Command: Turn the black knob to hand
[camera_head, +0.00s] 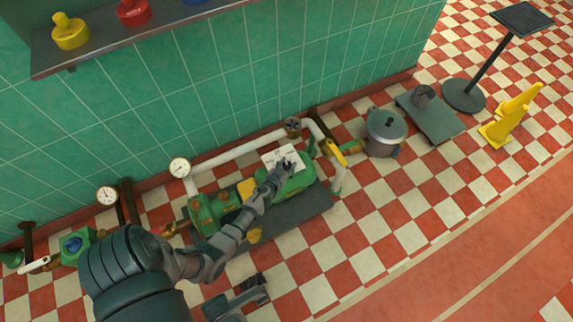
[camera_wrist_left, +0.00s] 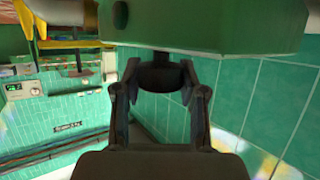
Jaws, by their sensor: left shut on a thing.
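The black knob (camera_wrist_left: 160,78) sticks out from a green housing (camera_wrist_left: 215,25) in the left wrist view. My left gripper (camera_wrist_left: 161,70) has one finger on each side of the knob and is shut on it. In the head view my left gripper (camera_head: 285,166) reaches to the white plate (camera_head: 281,156) on the green pump unit (camera_head: 300,182); there the gripper hides the knob. The knob's turn position cannot be made out. My right gripper (camera_head: 253,286) shows low in the head view, apart from the pump, its jaws unclear.
White pipes (camera_head: 235,150) with a gauge (camera_head: 179,167) run behind the pump along the green tiled wall. A yellow-handled valve (camera_head: 338,153) and a grey pot (camera_head: 385,130) stand to the right. A shelf (camera_head: 130,40) juts out at upper left.

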